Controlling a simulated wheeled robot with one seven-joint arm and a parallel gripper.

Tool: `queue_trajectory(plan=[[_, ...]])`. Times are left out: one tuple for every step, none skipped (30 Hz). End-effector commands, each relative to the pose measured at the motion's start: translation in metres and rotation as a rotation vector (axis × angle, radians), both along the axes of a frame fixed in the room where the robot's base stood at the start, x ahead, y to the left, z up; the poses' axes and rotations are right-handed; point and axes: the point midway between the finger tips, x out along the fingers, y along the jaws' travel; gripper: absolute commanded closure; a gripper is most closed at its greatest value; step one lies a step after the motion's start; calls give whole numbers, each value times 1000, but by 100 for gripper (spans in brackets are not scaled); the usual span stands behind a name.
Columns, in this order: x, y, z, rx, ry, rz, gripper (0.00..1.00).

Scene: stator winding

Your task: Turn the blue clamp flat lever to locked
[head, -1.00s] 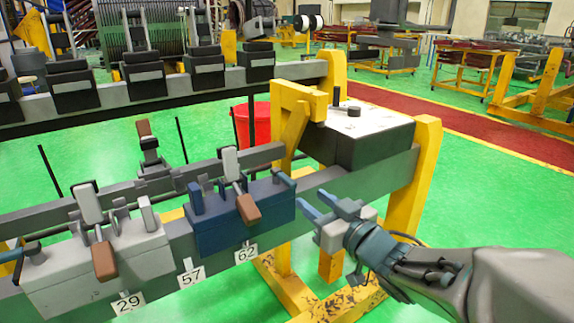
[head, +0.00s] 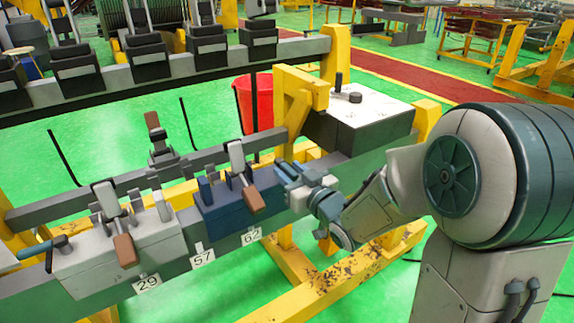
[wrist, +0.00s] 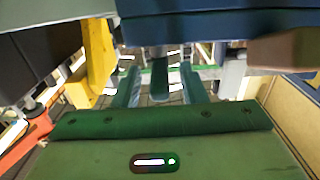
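The blue clamp (head: 232,208) sits on the grey rail above label 62. It has an upright grey piece and a brown-ended handle (head: 251,195) tilted toward me. In the wrist view the clamp's body (wrist: 225,25) fills the top, with the brown end (wrist: 287,50) at the right. My gripper (head: 284,172) is at the clamp's right end, pointing left. In the wrist view its fingers (wrist: 160,85) are apart, with a narrow dark bar between them, seemingly the flat lever; contact cannot be told. The fingers hide the lever in the head view.
A grey clamp (head: 90,255) stands left on the same rail, above label 29. A yellow post (head: 300,100) and a dark box with a white top (head: 370,118) stand behind my gripper. A red bin (head: 262,105) is behind the rail. Several black clamps line the rear rail.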

Motion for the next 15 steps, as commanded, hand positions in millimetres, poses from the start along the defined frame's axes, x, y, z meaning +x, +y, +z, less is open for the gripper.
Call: queue_trajectory(plan=[[5,4,0,1,0,1,62],[8,5,0,1,1,0,62],[10,7,0,0,0,-1,62],[12,8,0,0,0,-1,62],[13,8,0,0,0,-1,62],[14,9,0,0,0,-1,62],[15,10,0,-1,1,-1,62],[15,10,0,-1,1,-1,62],[15,10,0,-1,1,-1,62],[15,10,0,-1,1,-1,62],[15,10,0,-1,1,-1,62],[15,10,0,-1,1,-1,62],[15,10,0,0,0,-1,62],[15,10,0,0,0,-1,62],[15,10,0,0,0,-1,67]])
